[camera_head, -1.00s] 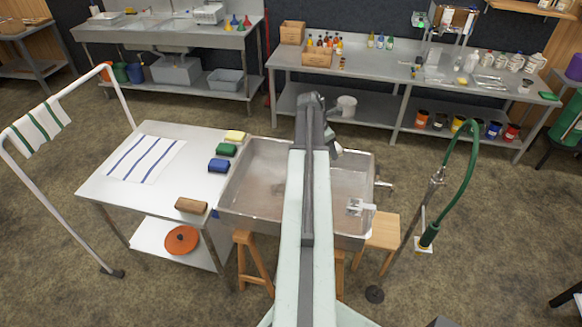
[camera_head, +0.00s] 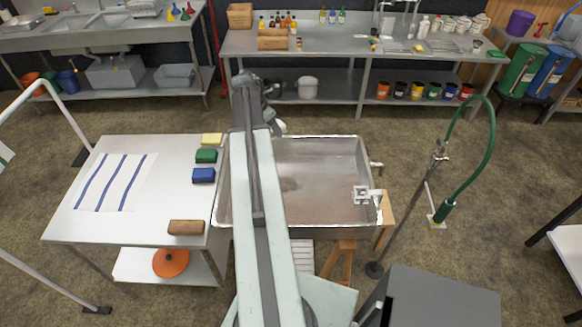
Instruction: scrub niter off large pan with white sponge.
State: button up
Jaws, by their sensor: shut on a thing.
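The large pan (camera_head: 335,150) is a wide metal pan on wooden legs, right of the white table. A faint brownish patch (camera_head: 290,184) shows on its floor, just right of my arm; the rest of the visible floor looks grey. My arm crosses the pan's left part and hides it. My gripper (camera_head: 276,112) is at the far end of the arm, over the pan's far left rim area, partly hidden. It is shut on a small pale thing, apparently the white sponge (camera_head: 281,127). I cannot tell whether the sponge touches the pan.
The white table (camera_head: 150,220) holds yellow (camera_head: 211,139), green (camera_head: 206,155) and blue (camera_head: 203,175) sponges, a brown block (camera_head: 186,227) and a striped cloth (camera_head: 115,182). A metal fitting (camera_head: 362,194) is at the pan's right. A green hose (camera_head: 487,150) stands beyond it.

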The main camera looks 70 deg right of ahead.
jog(key=s+d+f+m+b, duration=0.1)
jog(key=s+f+b, duration=0.3)
jog(key=f+b, duration=0.6)
jog(key=s+d+f+b, duration=0.1)
jog(key=s+f+b, duration=0.3)
jog(key=f+b, duration=0.7)
jog(key=shift+d+f+m+g, duration=0.15)
jog(key=shift+f+m+g, duration=0.15)
jog(key=shift+f+m, duration=0.15)
jog(key=b, duration=0.6)
send_over(296, 183)
jog(key=f, duration=0.6)
jog(key=shift+w+a, duration=0.35)
jog(key=shift+a, duration=0.05)
jog(key=shift+f+b, duration=1)
jog(key=shift+f, duration=0.05)
